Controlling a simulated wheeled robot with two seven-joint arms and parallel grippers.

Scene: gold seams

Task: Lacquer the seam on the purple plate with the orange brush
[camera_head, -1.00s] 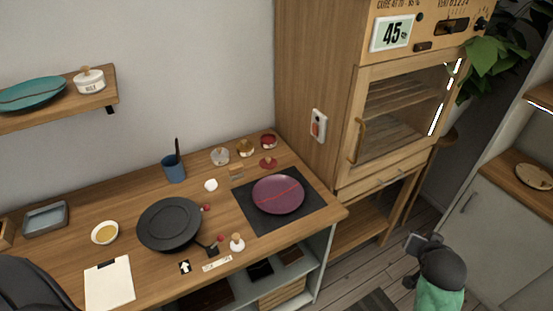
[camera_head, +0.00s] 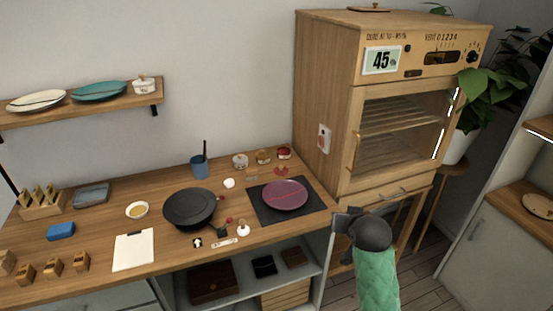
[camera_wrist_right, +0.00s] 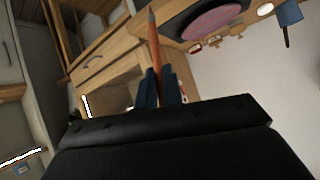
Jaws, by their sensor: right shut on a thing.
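The purple plate (camera_head: 285,196) lies on a dark square mat (camera_head: 256,213) at the right end of the counter. A thin reddish seam line crosses it. It also shows at the top of the right wrist view (camera_wrist_right: 210,22). In that view the orange brush (camera_wrist_right: 153,42) is held between the fingers of my right gripper (camera_wrist_right: 160,82), its tip pointing up in the picture. In the head view my right gripper (camera_head: 342,219) is beside the counter's right front corner, apart from the plate; the brush cannot be made out there. My left gripper is not in view.
A black round dish (camera_head: 190,207) stands left of the mat. A small white bottle (camera_head: 243,231) is near the front edge. Jars (camera_head: 263,157) and a blue cup (camera_head: 199,167) line the back. A wooden cabinet (camera_head: 325,100) rises to the right.

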